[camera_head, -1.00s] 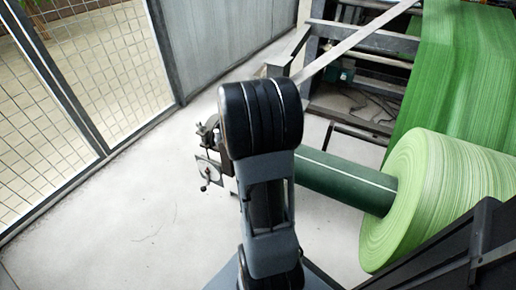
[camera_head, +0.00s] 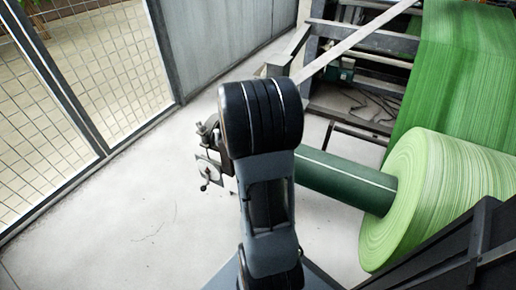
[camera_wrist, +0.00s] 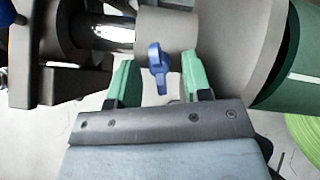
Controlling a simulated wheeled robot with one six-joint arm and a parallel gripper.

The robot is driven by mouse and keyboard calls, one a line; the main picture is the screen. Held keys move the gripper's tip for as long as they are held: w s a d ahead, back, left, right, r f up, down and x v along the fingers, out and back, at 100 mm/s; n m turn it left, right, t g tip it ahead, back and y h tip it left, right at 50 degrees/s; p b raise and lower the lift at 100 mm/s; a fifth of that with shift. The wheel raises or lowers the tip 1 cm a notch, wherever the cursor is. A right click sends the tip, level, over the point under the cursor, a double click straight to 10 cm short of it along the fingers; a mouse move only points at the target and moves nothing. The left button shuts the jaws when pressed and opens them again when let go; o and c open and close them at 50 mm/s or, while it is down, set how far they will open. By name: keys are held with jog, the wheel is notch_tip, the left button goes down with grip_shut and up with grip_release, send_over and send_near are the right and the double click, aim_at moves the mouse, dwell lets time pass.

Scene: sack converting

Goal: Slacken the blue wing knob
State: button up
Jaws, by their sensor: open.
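The blue wing knob (camera_wrist: 158,66) sticks out from a grey-brown cylindrical collar (camera_wrist: 172,30) in the wrist view. My gripper (camera_wrist: 158,80) has two green fingers, one on each side of the knob. The fingers are open, with a gap between each of them and the knob. In the head view my arm hides the knob and the gripper; only part of the shaft-end bracket with a small crank handle (camera_head: 205,186) shows left of my arm.
A dark green roller tube (camera_head: 345,180) runs right from behind my arm into a big roll of green woven fabric (camera_head: 430,200). A dark machine frame (camera_head: 365,60) stands behind. A mesh fence (camera_head: 85,75) bounds the left; the pale floor (camera_head: 110,220) there is clear.

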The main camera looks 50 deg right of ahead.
jog(key=shift+a+r, duration=0.1)
jog(key=p+v, duration=0.1)
jog(key=v, duration=1.2)
jog(key=shift+a, duration=0.25)
jog(key=shift+s+r, duration=0.15)
